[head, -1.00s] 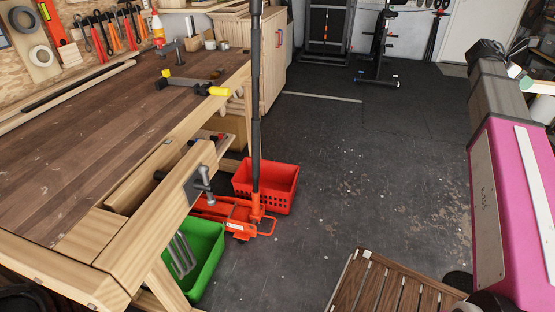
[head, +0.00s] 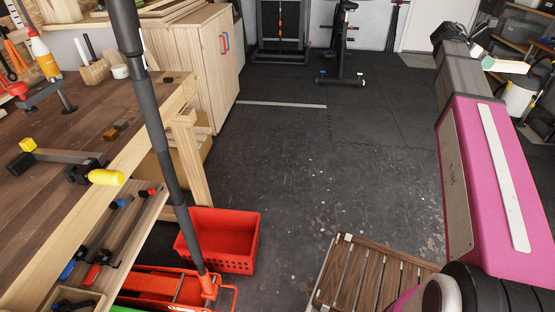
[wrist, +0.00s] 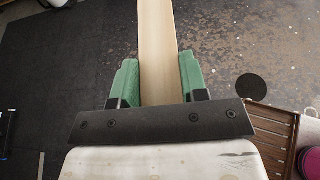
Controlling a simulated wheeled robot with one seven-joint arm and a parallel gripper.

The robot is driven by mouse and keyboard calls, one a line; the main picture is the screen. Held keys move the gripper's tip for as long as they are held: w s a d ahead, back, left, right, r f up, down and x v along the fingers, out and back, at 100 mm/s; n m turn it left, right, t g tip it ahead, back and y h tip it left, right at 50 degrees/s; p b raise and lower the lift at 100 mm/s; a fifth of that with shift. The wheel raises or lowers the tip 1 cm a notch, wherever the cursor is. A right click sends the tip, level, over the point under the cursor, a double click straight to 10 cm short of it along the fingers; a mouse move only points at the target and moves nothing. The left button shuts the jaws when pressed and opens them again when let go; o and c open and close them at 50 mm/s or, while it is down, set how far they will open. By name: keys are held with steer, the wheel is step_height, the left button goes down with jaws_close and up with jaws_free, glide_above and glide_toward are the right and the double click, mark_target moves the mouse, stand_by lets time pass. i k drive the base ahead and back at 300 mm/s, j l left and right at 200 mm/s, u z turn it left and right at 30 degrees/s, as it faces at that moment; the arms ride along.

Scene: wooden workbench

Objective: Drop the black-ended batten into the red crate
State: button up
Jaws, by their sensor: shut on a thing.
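The red crate (head: 228,262) stands on the floor by the workbench, left of centre in the head view. Its visible inside is empty. My gripper (wrist: 158,65) is shut on a pale wooden batten (wrist: 157,28), with a green finger against each side. The batten runs out of the top of the wrist view, and no black end shows there. In the head view the pale batten (head: 509,67) shows at the upper right by a green finger, over the floor and far from the crate.
A red floor jack (head: 165,288) lies against the crate's near side, its tall dark handle (head: 160,130) leaning up past it. The workbench (head: 60,125) fills the left. A slatted wooden piece (head: 365,275) is at the lower right. Open dark floor (head: 320,190) lies between.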

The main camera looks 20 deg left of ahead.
mark_target(224, 249)
steer(key=i, duration=1.55)
steer(key=i+u, duration=0.15)
steer(key=u, duration=0.3)
steer(key=i+u, duration=0.15)
steer(key=u, duration=0.25)
steer(key=i+u, duration=0.1)
steer(key=u, duration=3.1)
